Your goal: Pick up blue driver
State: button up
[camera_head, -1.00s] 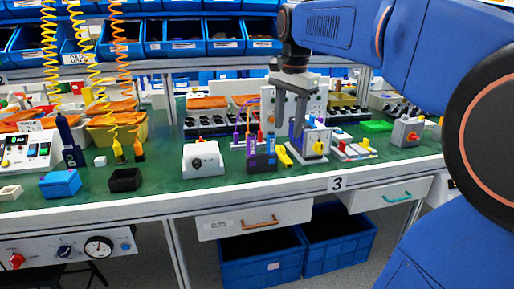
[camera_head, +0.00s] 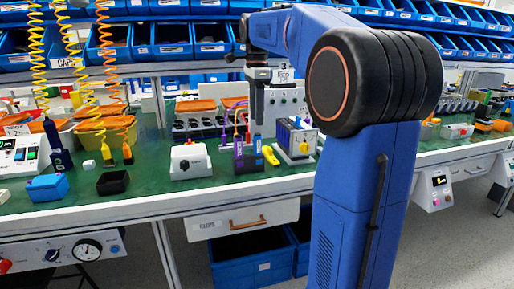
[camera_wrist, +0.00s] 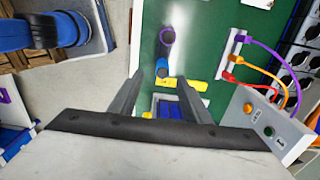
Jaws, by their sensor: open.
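The blue driver (camera_head: 257,144) stands upright in a dark holder (camera_head: 247,163) on the green bench top, to the right of a purple driver (camera_head: 238,148). In the wrist view the blue driver (camera_wrist: 162,68) shows end-on, near and between the fingertips, with the purple driver (camera_wrist: 167,36) farther up the picture. My gripper (camera_head: 257,119) points down above the holder. In the wrist view my gripper (camera_wrist: 161,76) has its two fingers apart with nothing held. The blue driver's lower part is hidden in the holder.
Colored cables (camera_wrist: 268,62) run close by.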

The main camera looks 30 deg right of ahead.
aim_at(257, 143)
notch_tip(257, 143, down, 6)
jog(key=f, duration=0.4)
jog(key=shift+w+d+f, duration=0.1)
jog(key=shift+w+d, duration=0.1)
jog(key=shift+d, duration=0.15)
jog(key=shift+f, duration=0.7)
grip_shut()
jog(key=shift+r, duration=0.15)
notch_tip(257, 143, up, 10)
jog(key=shift+f, duration=0.1)
